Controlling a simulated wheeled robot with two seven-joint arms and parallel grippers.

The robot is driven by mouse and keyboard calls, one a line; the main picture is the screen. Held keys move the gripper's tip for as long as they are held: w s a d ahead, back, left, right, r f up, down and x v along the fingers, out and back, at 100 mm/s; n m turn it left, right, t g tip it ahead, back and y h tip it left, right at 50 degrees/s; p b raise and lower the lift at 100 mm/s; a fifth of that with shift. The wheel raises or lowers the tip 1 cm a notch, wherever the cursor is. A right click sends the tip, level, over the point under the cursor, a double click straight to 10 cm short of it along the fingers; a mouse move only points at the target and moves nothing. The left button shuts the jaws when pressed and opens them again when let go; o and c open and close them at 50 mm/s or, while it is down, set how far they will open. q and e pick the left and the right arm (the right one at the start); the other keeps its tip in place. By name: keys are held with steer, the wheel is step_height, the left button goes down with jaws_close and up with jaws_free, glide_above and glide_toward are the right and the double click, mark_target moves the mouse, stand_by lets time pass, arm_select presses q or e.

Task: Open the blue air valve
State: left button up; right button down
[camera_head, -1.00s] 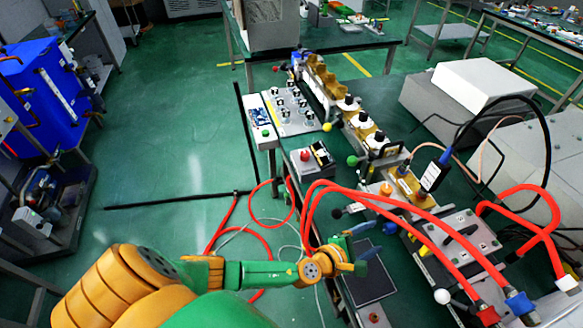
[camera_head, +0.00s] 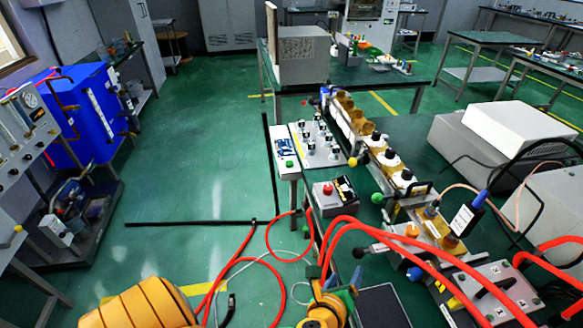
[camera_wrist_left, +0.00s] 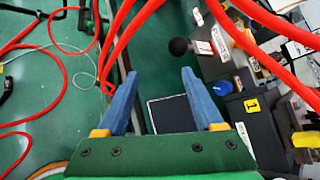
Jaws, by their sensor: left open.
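A blue knob (camera_head: 415,273), which looks like the blue air valve, sits low on the near side of the bench equipment. It also shows in the left wrist view (camera_wrist_left: 222,88), beside a yellow label marked 1 and to the right of my fingers. My left gripper (camera_head: 344,280) is at the bottom of the head view, left of the blue knob and apart from it. In the wrist view its two blue fingers (camera_wrist_left: 160,76) are spread with nothing between them. My right gripper is not in view.
Red hoses (camera_head: 400,247) arch over the bench equipment close to the knob. A black ball-ended lever (camera_wrist_left: 180,46) stands just beyond my fingers. A dark flat panel (camera_head: 382,305) lies beside the gripper. Green floor (camera_head: 190,180) is open to the left.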

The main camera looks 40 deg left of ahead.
arm_select(q)
steer(key=s+a+f+n+g+h, duration=0.1)
steer(key=s+n+g, duration=0.6)
steer(key=s+n, duration=0.9)
steer(key=a+n+h, duration=0.1)
steer(key=n, duration=0.5)
steer(key=shift+s+n+g+h, duration=0.3)
steer(key=shift+g+h, duration=0.1)
